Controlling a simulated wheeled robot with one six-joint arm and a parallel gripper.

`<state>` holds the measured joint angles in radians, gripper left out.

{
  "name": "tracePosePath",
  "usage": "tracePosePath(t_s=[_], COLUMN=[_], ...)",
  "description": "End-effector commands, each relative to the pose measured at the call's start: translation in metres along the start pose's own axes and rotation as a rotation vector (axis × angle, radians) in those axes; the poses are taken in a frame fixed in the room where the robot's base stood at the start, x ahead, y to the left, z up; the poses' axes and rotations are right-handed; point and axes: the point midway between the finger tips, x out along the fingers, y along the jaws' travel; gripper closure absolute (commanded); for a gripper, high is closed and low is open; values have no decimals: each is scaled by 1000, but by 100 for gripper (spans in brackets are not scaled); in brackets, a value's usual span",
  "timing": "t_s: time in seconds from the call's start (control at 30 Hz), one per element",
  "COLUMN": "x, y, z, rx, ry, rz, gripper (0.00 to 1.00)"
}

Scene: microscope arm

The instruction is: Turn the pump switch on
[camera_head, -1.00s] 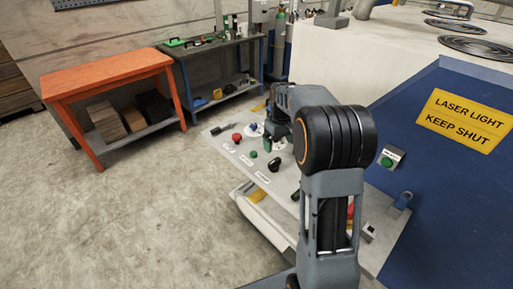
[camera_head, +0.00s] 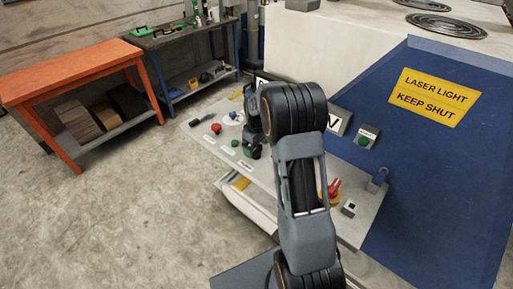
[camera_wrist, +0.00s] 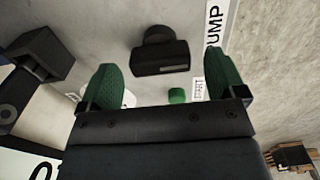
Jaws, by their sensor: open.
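The pump switch is a black rotary knob (camera_wrist: 160,52) on the pale panel, beside the label reading PUMP (camera_wrist: 216,20) in the wrist view. My gripper (camera_wrist: 162,75) has green fingertips spread wide, one to each side of the knob in that view. No contact with the knob is visible, and the depth gap is hard to judge. In the head view my gripper (camera_head: 248,143) is low over the panel, partly hidden by my arm. The knob there is a small dark shape (camera_head: 256,153) right by the fingertips.
A green button (camera_wrist: 177,96) sits close to the knob in the wrist view. The panel (camera_head: 210,138) also carries a red button (camera_head: 216,128) and a red switch on yellow (camera_head: 333,188). A blue sloped housing (camera_head: 400,180) rises at right; an orange table (camera_head: 75,70) stands left.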

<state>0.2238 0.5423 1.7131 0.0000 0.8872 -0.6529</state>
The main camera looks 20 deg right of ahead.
Motion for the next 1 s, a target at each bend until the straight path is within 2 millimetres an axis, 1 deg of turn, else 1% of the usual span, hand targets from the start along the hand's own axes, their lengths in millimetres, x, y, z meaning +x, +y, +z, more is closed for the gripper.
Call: tracePosePath(t_s=[0.1,0.2,0.57,1.0], x=[10,15,18,18], y=[0,0,0,0], z=[0,0,0,0], rx=[1,1,1,1], ry=[-1,0,1,1], rz=[-1,0,1,1], gripper=[11,11,11,53])
